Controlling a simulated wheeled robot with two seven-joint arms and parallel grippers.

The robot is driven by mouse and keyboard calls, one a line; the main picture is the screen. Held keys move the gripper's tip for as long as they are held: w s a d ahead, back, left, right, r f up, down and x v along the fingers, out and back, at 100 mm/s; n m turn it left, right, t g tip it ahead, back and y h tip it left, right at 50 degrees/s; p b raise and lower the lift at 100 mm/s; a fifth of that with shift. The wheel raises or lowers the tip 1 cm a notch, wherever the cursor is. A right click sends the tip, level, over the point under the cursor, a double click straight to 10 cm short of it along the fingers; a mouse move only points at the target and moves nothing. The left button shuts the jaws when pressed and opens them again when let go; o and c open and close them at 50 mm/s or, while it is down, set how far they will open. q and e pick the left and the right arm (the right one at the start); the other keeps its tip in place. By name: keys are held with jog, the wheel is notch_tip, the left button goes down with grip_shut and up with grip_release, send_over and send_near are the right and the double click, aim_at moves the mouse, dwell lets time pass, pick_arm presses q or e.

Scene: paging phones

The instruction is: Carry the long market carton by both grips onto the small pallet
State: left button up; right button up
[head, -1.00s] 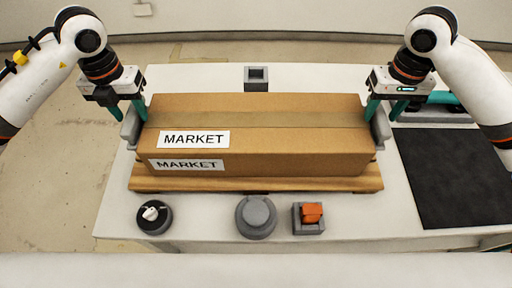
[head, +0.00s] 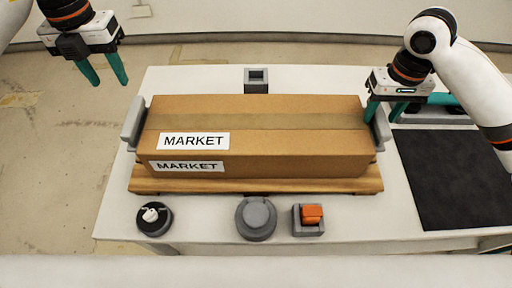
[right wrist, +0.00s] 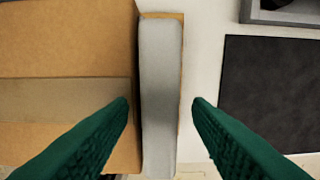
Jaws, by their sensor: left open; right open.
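The long brown market carton (head: 270,125) with two MARKET labels sits on the small wooden pallet (head: 250,185) on the table. Its left grey grip (head: 133,122) and right grey grip (head: 381,130) stick up at its ends. My left gripper (head: 104,82) is open and empty, up and to the left of the carton, clear of the left grip. My right gripper (head: 383,110) is at the right grip. In the right wrist view its open fingers (right wrist: 160,102) stand on either side of the grey grip (right wrist: 160,90), with a gap on the right side.
A black mat (head: 450,175) lies on the right of the table (head: 320,80). A grey square holder (head: 256,80) stands behind the carton. In front are a dark round dish with a white item (head: 153,217), a grey round object (head: 256,217) and a grey holder with an orange block (head: 310,217).

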jog(key=shift+r, duration=0.35)
pick_arm(q)
jog(key=shift+r, duration=0.45)
pick_arm(e)
notch_tip(320, 180, up, 11)
jog(key=shift+r, duration=0.15)
